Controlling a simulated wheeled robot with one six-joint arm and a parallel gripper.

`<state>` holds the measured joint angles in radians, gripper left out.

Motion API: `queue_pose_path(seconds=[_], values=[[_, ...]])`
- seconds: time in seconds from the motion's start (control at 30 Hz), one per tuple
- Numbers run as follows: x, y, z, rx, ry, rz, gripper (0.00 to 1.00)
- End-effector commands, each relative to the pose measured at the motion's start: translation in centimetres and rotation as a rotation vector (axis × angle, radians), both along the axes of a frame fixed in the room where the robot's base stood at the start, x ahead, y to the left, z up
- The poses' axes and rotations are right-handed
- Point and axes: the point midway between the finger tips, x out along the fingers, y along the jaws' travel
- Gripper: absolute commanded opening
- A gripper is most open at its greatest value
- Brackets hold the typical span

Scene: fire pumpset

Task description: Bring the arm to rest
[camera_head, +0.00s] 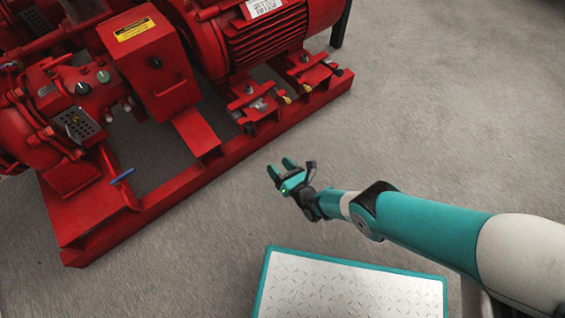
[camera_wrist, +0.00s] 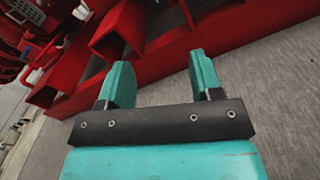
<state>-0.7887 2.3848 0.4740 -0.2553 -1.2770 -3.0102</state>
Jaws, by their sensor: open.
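My gripper (camera_head: 280,168) is at the end of my teal and white arm, which reaches in from the right edge of the head view. Its two teal fingers are apart with nothing between them. In the wrist view the open fingers (camera_wrist: 160,82) point toward the red pumpset frame. The red pumpset (camera_head: 172,75) fills the upper left of the head view, and its base rail (camera_head: 190,172) runs just beyond the gripper. The fingers appear apart from the rail.
A blue-handled lever (camera_head: 122,176) sticks out at the pumpset's front. Grey floor (camera_head: 440,110) is clear to the right. My metal-topped base shows at the bottom.

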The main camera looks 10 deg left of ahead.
Motion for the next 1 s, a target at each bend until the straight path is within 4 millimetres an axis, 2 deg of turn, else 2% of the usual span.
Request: queue_pose_path(seconds=[0.23,0.8,0.9,0.97,1.0], values=[[-0.9,-1.0,0.1,0.001,-0.001,0.000,0.59],[-0.8,-1.0,0.1,0.001,0.000,0.000,0.59],[0.2,-0.2,0.7,0.014,0.031,0.000,0.59],[1.7,0.8,1.6,0.034,0.084,-0.003,0.59],[3.1,1.7,2.6,0.051,0.134,-0.005,0.59]])
